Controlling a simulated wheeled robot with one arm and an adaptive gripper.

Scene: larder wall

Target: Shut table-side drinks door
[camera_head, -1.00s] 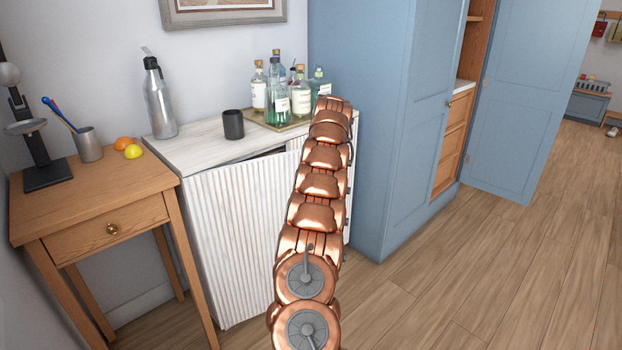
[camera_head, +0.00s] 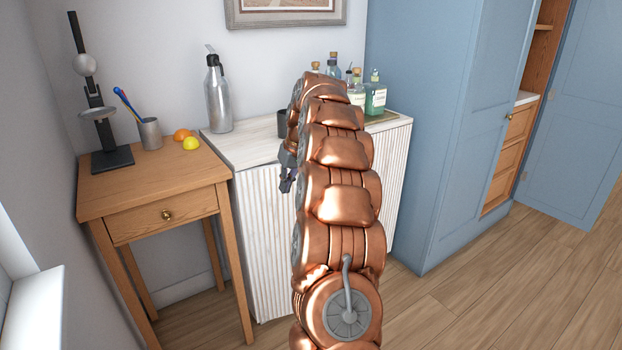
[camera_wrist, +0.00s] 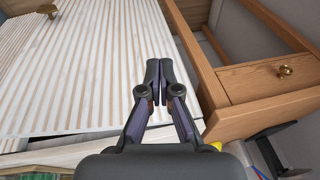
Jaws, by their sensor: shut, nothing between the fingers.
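The table-side drinks door (camera_head: 262,240) is the white, fluted left door of the drinks cabinet (camera_head: 250,150), beside the wooden table. In the head view its visible top edge lies close to the cabinet top; my arm hides its right part. In the wrist view the fluted door (camera_wrist: 95,75) fills the left, with a narrow wedge-shaped gap along the cabinet top at lower left. A brass knob (camera_wrist: 47,11) shows at upper left. My gripper (camera_head: 287,182) is shut and empty in front of the door; its fingertips (camera_wrist: 159,68) show over the door's table-side part. Contact is unclear.
The wooden table (camera_head: 150,190) with a drawer stands close at the left of the cabinet. A steel bottle (camera_head: 218,98), a dark cup (camera_head: 282,124) and several glass bottles (camera_head: 375,95) stand on top. Open floor (camera_head: 500,290) lies to the right.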

